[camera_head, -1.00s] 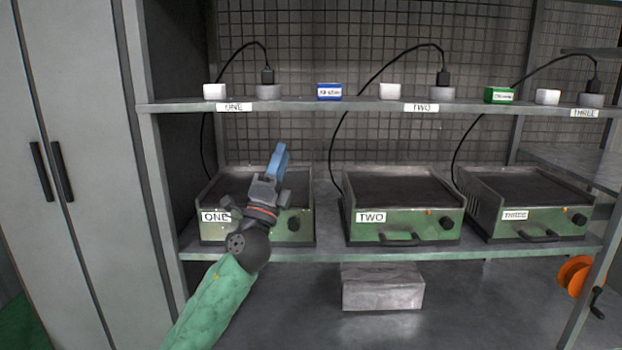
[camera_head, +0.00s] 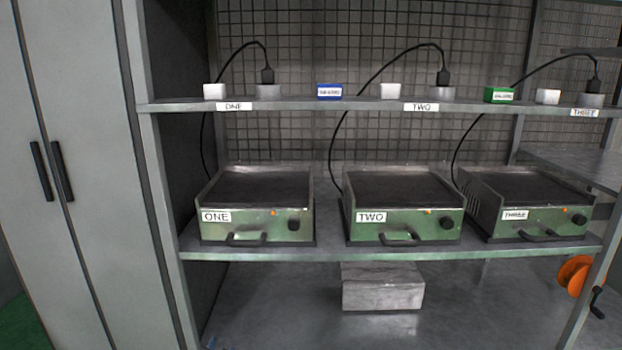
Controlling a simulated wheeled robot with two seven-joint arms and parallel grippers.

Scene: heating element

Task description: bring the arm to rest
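Neither of my arms shows plainly now. A small blue bit at the bottom edge, left of centre, matches the colour of my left gripper's fingers (camera_head: 210,343); whether it is open or shut cannot be seen. My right gripper is not in view. Three green heating elements stand on the lower shelf: ONE (camera_head: 257,226), TWO (camera_head: 404,221) and THREE (camera_head: 530,218). Each has a dark top, a black knob and a front handle. No gripper touches them.
The upper shelf (camera_head: 300,104) carries white blocks, grey sockets with black plugs, a blue box (camera_head: 330,91) and a green box (camera_head: 499,95). A grey block (camera_head: 382,291) lies below the lower shelf. A tall cabinet (camera_head: 85,110) stands left; an orange reel (camera_head: 573,275) hangs right.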

